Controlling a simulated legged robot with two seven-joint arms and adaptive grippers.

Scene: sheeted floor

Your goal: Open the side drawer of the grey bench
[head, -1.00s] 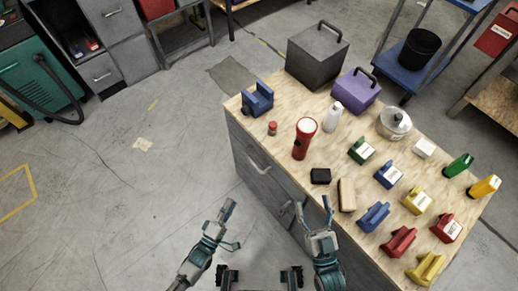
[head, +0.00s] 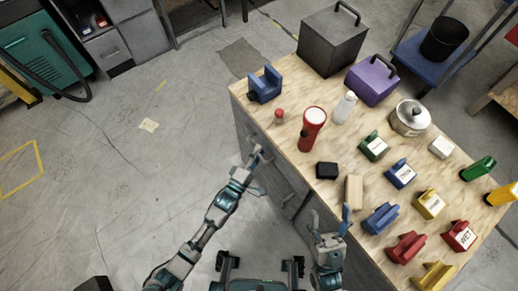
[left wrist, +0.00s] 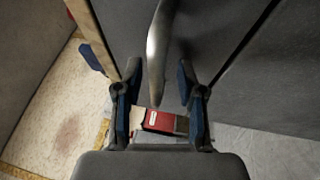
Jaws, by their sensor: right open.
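The grey bench (head: 244,128) has a wooden top and a dark grey side facing me. In the left wrist view a curved metal handle (left wrist: 157,55) stands out from a dark grey panel (left wrist: 215,35), with dark seams beside it. My left gripper (head: 258,166) is at this side of the bench, below the top; its fingers (left wrist: 158,95) are open, one on each side of the handle. I cannot tell whether they touch it. The panel looks flush. My right gripper (head: 330,222) is open and empty near the front edge of the bench.
The bench top holds a red flashlight (head: 312,128), a blue holder (head: 265,83), a black block (head: 327,170), a wooden block (head: 353,190), a pot (head: 411,117) and several coloured blocks.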

